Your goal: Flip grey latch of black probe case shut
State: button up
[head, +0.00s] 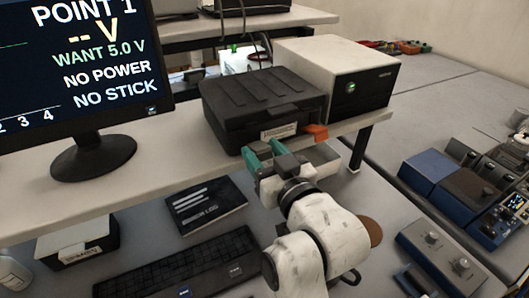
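The black probe case (262,92) sits on the pale raised shelf, its ribbed lid down. A pale label (279,131) and an orange tab (316,131) show on its near side. I cannot make out the grey latch; my gripper covers part of that side. My gripper (267,152), with teal finger parts, is right in front of the case's near side, below the label. I cannot tell whether it touches the case or how far apart its fingertips are. I see nothing held in it.
A monitor (88,75) stands on the shelf at left. Below are a keyboard (180,268) and a dark log book (205,205). Blue instruments (430,170) sit at right.

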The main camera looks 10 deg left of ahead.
jog(key=c, duration=0.7)
jog(key=r+g+p, duration=0.1)
jog(key=p, duration=0.1)
jog(key=shift+p, duration=0.35)
jog(key=shift+c, duration=0.2)
jog(key=shift+w+r+g+h+p, duration=0.15)
jog(key=shift+r+g+h+p, duration=0.35)
jog(key=shift+p, duration=0.55)
jog(key=g+h, duration=0.1)
jog(key=r+g+h, duration=0.1)
jog(key=w+a+g+h, duration=0.1)
jog(key=g, duration=0.1)
jog(key=shift+w+r+p, duration=0.1)
jog(key=shift+r+p, duration=0.05)
jog(key=shift+p, duration=0.2)
jog(key=shift+w+a+r+g+h, duration=0.15)
jog(key=shift+w+g+h, duration=0.1)
jog(key=shift+g+h, duration=0.4)
jog(key=shift+w+a+r+g+h, duration=0.1)
jog(key=shift+w+a+g+h, duration=0.2)
jog(key=shift+g, duration=0.55)
jog(key=shift+s+d, duration=0.1)
jog(key=shift+d, duration=0.05)
jog(key=o, duration=1)
